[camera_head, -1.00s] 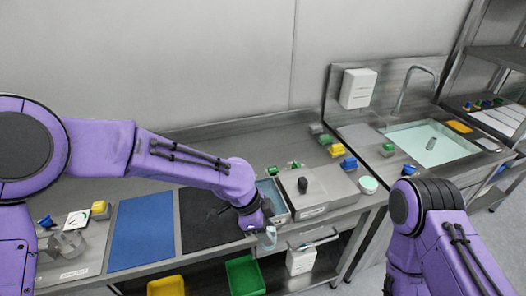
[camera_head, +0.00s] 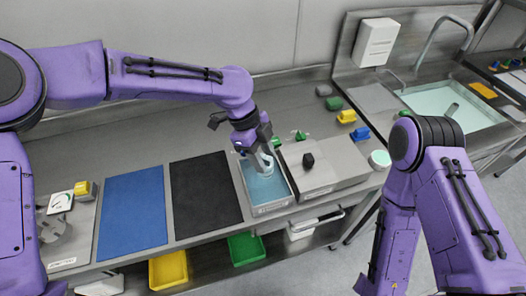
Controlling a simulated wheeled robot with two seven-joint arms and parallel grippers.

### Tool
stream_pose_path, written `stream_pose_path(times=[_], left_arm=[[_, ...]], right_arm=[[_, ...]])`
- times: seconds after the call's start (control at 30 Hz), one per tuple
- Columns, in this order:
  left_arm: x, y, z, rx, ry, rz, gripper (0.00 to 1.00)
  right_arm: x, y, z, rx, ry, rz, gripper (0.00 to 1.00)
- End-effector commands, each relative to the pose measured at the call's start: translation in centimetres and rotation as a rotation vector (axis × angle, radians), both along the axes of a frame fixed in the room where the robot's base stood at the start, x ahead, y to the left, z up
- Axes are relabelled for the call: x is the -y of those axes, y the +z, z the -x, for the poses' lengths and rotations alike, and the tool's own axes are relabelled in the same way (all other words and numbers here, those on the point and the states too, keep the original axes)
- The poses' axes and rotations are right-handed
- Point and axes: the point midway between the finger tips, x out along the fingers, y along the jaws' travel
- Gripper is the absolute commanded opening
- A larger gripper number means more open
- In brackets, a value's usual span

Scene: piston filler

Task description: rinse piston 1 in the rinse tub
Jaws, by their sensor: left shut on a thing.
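The rinse tub (camera_head: 271,209) is a small grey metal tub with blue water in it, set on the counter between the black mat and a grey lidded box. My left gripper (camera_head: 258,146) is over the back part of the tub, pointing down. It is shut on a pale grey piece, which I take to be piston 1 (camera_head: 264,164). The piece's lower end is at or just above the water; I cannot tell whether it is dipped. My right arm shows at the right, but its gripper is out of view.
A black mat (camera_head: 205,196) and a blue mat (camera_head: 132,210) lie left of the tub. The grey box (camera_head: 325,168) with a black knob stands close on its right. A sink (camera_head: 455,105) holding a grey cylinder is farther right. Yellow (camera_head: 169,271) and green (camera_head: 246,248) bins sit below.

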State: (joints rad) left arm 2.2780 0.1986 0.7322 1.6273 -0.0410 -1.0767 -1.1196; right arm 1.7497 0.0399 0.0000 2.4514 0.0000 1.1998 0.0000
Motion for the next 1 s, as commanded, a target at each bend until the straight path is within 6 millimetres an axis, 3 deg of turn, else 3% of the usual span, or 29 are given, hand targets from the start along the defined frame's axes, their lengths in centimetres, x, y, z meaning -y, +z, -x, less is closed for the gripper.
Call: stream_pose_path(times=[0.03, 0.27, 0.7, 1.0], left_arm=[[0.0, -1.3, -0.1, -0.001, 0.002, 0.001, 0.00], [0.0, -3.8, -0.3, -0.001, 0.002, 0.001, 0.00], [0.0, -8.2, -0.3, -0.003, 0.002, 0.001, 0.00], [0.0, -8.4, -0.3, -0.001, 0.003, 0.000, 0.00]], right_arm=[[0.0, -1.3, 0.0, 0.001, 0.000, 0.001, 0.43], [0.0, -4.0, -0.1, 0.002, 0.000, 0.000, 0.43], [0.0, -5.6, -0.1, 0.002, 0.000, 0.000, 0.43], [0.0, -5.6, -0.1, 0.002, 0.000, 0.000, 0.43]])
